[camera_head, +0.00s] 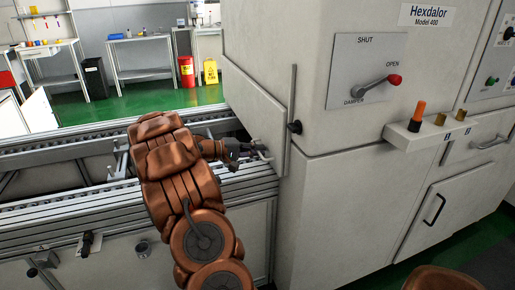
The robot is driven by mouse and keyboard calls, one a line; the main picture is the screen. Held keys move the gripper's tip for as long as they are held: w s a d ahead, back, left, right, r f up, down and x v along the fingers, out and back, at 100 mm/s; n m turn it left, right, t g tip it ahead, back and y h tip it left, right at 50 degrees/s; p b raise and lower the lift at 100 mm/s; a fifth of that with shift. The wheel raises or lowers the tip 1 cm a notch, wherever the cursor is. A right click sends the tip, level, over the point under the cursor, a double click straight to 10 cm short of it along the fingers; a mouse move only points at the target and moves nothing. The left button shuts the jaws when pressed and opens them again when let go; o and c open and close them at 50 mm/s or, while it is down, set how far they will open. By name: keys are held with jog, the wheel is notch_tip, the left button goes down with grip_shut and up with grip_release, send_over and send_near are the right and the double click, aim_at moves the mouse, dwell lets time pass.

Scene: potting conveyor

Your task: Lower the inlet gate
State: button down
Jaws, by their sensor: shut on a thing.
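The inlet gate is the white panel (248,105) on the left side of the big white machine. Its lower edge sits a little above the conveyor, and a slim upright rail runs along its right side. A small metal handle (265,155) shows at the gate's lower part. My gripper (257,154) is at this handle and shut on it, reached from the left by my copper-coloured arm. The exact hold of the fingers is small and partly hidden.
The conveyor (60,205) runs from the left into the machine under the gate. A black knob (295,127) sits beside the gate. A red-tipped damper lever (393,80) is on the machine front. A shelf (436,138) holds an orange-topped item.

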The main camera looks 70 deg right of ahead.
aim_at(257, 164)
jog(key=shift+a+f+b, duration=0.15)
jog(key=shift+f+b, duration=0.25)
jog(key=shift+f, duration=1)
jog(key=c, duration=1.4)
grip_release()
jog(key=shift+f, duration=0.15)
jog(key=shift+c, duration=0.2)
jog(key=shift+o, duration=1)
notch_tip(257, 164, up, 11)
jog(key=p, duration=0.7)
jog(key=shift+p, duration=0.35)
jog(key=f+b+v, duration=0.1)
jog(key=f+v, duration=0.1)
jog(key=v, duration=0.6)
jog(key=s+a+n+t+y, duration=0.1)
jog(key=a+n+t+y, duration=0.1)
jog(key=a, duration=1)
jog(key=s+a+n+t+y+p, duration=0.1)
jog(key=a+n+t+y, duration=0.1)
jog(key=a, duration=1)
jog(key=shift+s+r+t, duration=0.35)
jog(key=shift+r+t, duration=0.05)
jog(key=shift+t, duration=0.2)
